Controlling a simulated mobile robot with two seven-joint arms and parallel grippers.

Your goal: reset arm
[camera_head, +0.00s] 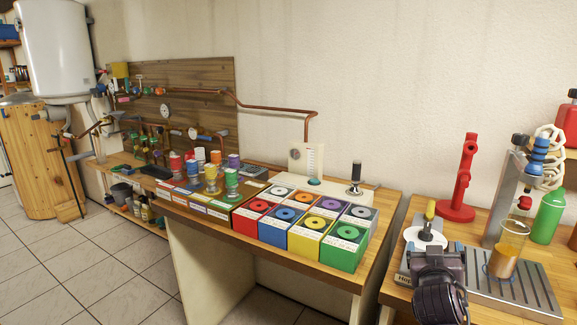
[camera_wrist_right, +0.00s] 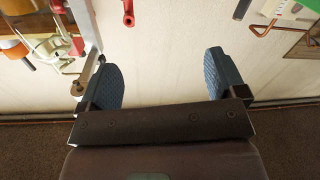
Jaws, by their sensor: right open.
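My right gripper (camera_wrist_right: 165,82) shows in the right wrist view with its two blue-grey ribbed finger pads wide apart. Nothing is between the pads, and the pale wall lies behind the gap. In the head view a dark grey jointed shape (camera_head: 438,285) stands in front of the right-hand bench; I cannot tell whether its fingers show there. My left gripper is in neither view.
A wooden table carries several coloured boxes (camera_head: 343,247) in rows. The right-hand bench holds a red stand (camera_head: 459,180), a beaker of amber liquid (camera_head: 507,256) and a green bottle (camera_head: 548,217). Tiled floor (camera_head: 118,270) is free at left.

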